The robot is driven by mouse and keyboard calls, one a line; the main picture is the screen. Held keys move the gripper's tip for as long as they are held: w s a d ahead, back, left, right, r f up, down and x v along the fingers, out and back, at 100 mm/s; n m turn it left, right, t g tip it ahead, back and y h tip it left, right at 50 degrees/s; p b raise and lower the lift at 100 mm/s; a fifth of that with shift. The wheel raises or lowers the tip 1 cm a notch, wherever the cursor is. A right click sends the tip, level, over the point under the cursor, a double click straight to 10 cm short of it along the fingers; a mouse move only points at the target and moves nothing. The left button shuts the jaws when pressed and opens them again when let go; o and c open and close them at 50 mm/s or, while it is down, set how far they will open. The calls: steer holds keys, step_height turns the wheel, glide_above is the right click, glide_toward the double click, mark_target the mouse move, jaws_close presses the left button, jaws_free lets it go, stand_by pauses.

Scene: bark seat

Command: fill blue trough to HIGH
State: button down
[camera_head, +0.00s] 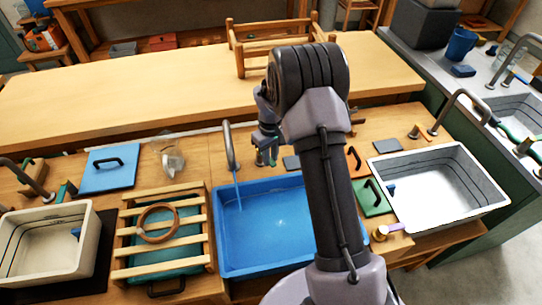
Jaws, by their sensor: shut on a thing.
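The blue trough (262,262) is set in the wooden bench, with its right part hidden behind my arm. A dark curved tap (229,140) stands at its back left, and a thin stream of water (238,192) runs from it into the trough. Ripples show where the stream lands. I cannot make out level marks or the exact water height. My gripper (265,158) is just right of the tap, above the trough's back edge. It is shut on a small greenish part there, apparently the tap handle, mostly hidden by the fingers.
A slatted rack (165,260) with a wooden ring lies left of the trough. A white trough (440,180) stands at right and a cream trough (50,245) at far left. Blue (108,168) and green (372,198) lids lie on the bench. The long table behind is mostly clear.

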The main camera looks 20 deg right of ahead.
steer(key=a+m, duration=0.1)
steer(key=m, duration=0.1)
steer(key=a+m, duration=0.1)
steer(key=m, duration=0.2)
steer(key=shift+a, duration=0.35)
steer(key=c, duration=1.3)
jaws_free()
step_height(320, 180, up, 17)
steer(key=p, duration=0.5)
steer(key=shift+r+p, duration=0.2)
steer(key=shift+p, duration=0.2)
